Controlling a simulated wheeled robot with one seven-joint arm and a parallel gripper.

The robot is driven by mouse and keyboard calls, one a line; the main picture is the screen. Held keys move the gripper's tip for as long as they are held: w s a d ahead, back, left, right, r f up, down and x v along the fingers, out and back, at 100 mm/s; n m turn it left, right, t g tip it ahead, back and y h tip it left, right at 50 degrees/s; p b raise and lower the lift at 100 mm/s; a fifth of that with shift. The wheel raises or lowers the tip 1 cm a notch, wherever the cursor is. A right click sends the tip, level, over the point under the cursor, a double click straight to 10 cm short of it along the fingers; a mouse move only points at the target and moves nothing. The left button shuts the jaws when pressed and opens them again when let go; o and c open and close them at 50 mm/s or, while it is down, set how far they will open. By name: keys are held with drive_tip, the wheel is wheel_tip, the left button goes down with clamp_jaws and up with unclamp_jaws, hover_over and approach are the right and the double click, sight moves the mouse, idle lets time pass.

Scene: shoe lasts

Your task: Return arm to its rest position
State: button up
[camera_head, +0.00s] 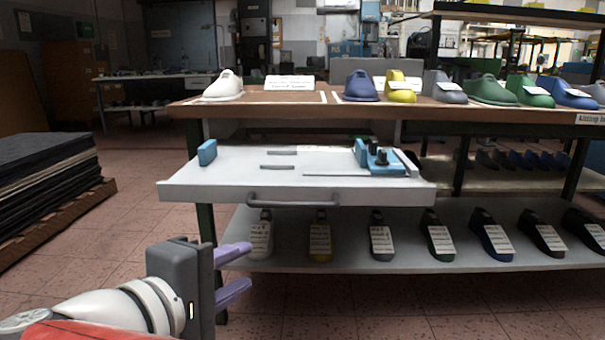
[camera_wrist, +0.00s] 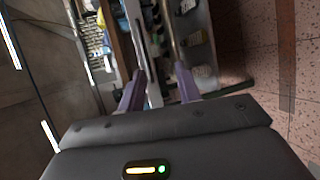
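My gripper (camera_head: 234,270) is at the lower left of the head view, in front of and left of the workbench, with its purple fingers pointing right. The two fingers are apart with nothing between them. In the wrist view my gripper (camera_wrist: 160,92) also shows its two purple fingers spread, with the bench and shelf scene beyond, seen sideways. My gripper touches nothing that I can see.
A white pull-out tray (camera_head: 230,190) with blue fixtures juts from the bench (camera_head: 285,112). Shoe lasts stand on the bench top and on the lower shelf (camera_head: 340,260). A stack of dark sheets (camera_head: 45,185) lies on a pallet at left. Tiled floor (camera_head: 130,225) lies between.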

drive_tip(key=s+d+f+m+g+y+p, duration=0.1)
drive_tip(key=d+f+m+g+y+p, duration=0.1)
drive_tip(key=d, duration=0.6)
drive_tip(key=s+d+f+m+g+y+p, duration=0.2)
drive_tip(key=d+f+m+g+p, duration=0.1)
drive_tip(key=d+m+p, duration=0.2)
drive_tip(key=s+d+f+m+g+y+p, duration=0.1)
drive_tip(key=d+f+m+g+y+p, duration=0.1)
drive_tip(key=d+m, duration=0.4)
drive_tip(key=d+f+y+p, duration=0.1)
drive_tip(key=d, duration=0.3)
drive_tip(key=shift+s+d+g, duration=0.25)
drive_tip(key=shift+d+g, duration=0.05)
drive_tip(key=shift+d, duration=0.1)
